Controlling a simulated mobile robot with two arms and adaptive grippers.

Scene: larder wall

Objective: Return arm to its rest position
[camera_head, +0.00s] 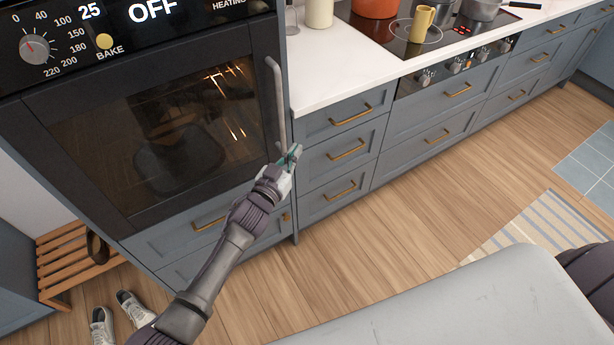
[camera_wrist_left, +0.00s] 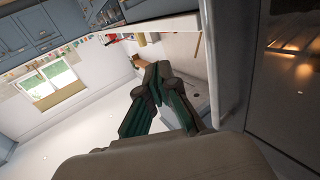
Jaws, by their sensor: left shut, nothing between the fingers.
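My left arm reaches up from the bottom of the head view. Its gripper (camera_head: 291,156) is in front of the lower end of the oven's vertical handle (camera_head: 276,100). In the left wrist view the fingers (camera_wrist_left: 160,75) are drawn together at the tips, with nothing between them. Whether the gripper touches the handle I cannot tell. The oven door (camera_head: 160,140) looks closed, with a warm light inside. My right gripper is not in view; a dark part of my own body shows at the lower right edge.
Blue-grey drawers (camera_head: 345,150) with brass handles stand right of the oven. Above them are a white counter (camera_head: 318,85) and a hob with pots and a yellow mug (camera_head: 422,22). A wooden bench (camera_head: 70,262) and shoes (camera_head: 118,318) are at lower left. Wooden floor (camera_head: 400,215) lies open.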

